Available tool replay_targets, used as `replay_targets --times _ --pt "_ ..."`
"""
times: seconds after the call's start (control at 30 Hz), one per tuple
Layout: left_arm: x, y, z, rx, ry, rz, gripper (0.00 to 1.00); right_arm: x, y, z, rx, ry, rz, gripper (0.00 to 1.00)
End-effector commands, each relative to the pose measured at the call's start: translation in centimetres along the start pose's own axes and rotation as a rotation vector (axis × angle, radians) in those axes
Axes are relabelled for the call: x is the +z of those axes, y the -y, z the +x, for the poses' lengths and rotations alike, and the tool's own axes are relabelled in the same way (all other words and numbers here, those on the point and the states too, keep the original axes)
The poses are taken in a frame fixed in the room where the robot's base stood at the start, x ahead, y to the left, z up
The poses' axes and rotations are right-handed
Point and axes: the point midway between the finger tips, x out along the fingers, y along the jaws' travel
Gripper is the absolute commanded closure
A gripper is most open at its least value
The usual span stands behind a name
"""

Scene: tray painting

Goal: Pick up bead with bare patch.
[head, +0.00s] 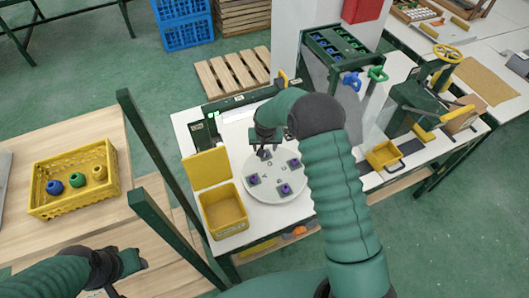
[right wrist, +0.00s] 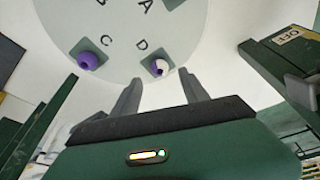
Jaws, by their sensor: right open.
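A purple bead with a white bare patch (right wrist: 159,67) sits on a dark square pad beside the letter D, in the right wrist view. Another purple bead (right wrist: 89,61) sits on a pad near the letter C. Both pads are on the round white turntable (head: 262,194); the head view shows several purple beads on it, too small to tell which has the patch. My right gripper (right wrist: 161,78) is open and empty, its fingertips pointing toward the patched bead. My left gripper (head: 128,263) is at the lower left of the head view, away from the turntable; its jaws are unclear.
A yellow open box (head: 223,210) stands left of the turntable. A yellow crate (head: 75,205) with blue, green and yellow rings sits on the wooden table at left. A green rack (head: 335,45) stands behind. A green post (head: 165,175) rises between the tables.

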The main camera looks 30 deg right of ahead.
Motion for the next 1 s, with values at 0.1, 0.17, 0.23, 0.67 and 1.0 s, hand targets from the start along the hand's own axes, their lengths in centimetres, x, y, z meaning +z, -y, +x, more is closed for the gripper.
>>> replay_targets --times 0.1,0.17,0.23,0.67,1.0 --pt "-0.1 0.0 -0.7 0.000 0.000 0.000 0.58 0.1 -0.1 1.4 0.001 0.002 0.001 0.48" --pt "-0.2 0.0 -1.0 0.000 0.000 0.000 0.58 0.1 -0.1 2.5 0.001 0.001 -0.001 0.48" --pt "-0.2 0.0 -1.0 0.000 0.000 -0.001 0.58 0.1 0.0 3.9 0.001 0.001 0.000 0.48" --pt "-0.2 0.0 -1.0 0.000 0.000 0.000 0.58 0.0 -0.1 5.0 0.000 0.000 0.000 0.65" --pt "-0.2 0.0 -1.0 0.000 0.000 -0.001 0.58 -0.1 -0.1 5.0 0.000 0.000 0.000 1.00"
